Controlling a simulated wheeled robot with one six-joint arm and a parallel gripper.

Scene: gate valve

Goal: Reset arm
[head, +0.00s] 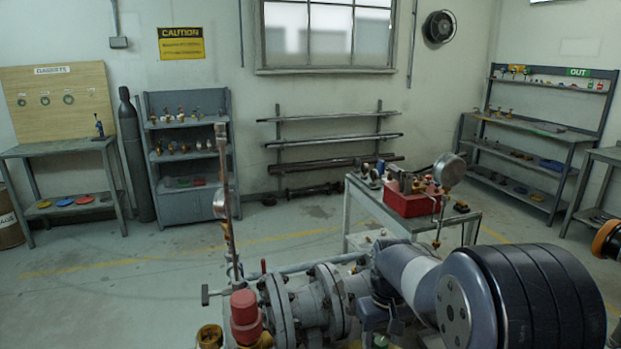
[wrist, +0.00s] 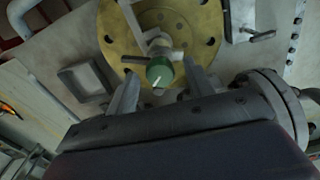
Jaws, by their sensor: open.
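In the wrist view my gripper (wrist: 161,74) is open, with its two fingers apart and nothing held. A green-capped stem (wrist: 159,71) with a short crossbar shows between the fingertips. I cannot tell its exact distance from them. Behind it is a round brass-coloured flange (wrist: 110,25) with dark bolt holes. In the head view my arm reaches in from the lower right over the grey flanged pipe (head: 308,303). The gripper cannot be made out clearly there.
A red-capped fitting (head: 244,317) and a tall upright rod (head: 226,190) stand left of the arm. A small table (head: 462,222) with a red toolbox (head: 408,201) stands behind it. Shelves line the walls. The floor at left (head: 120,290) is clear.

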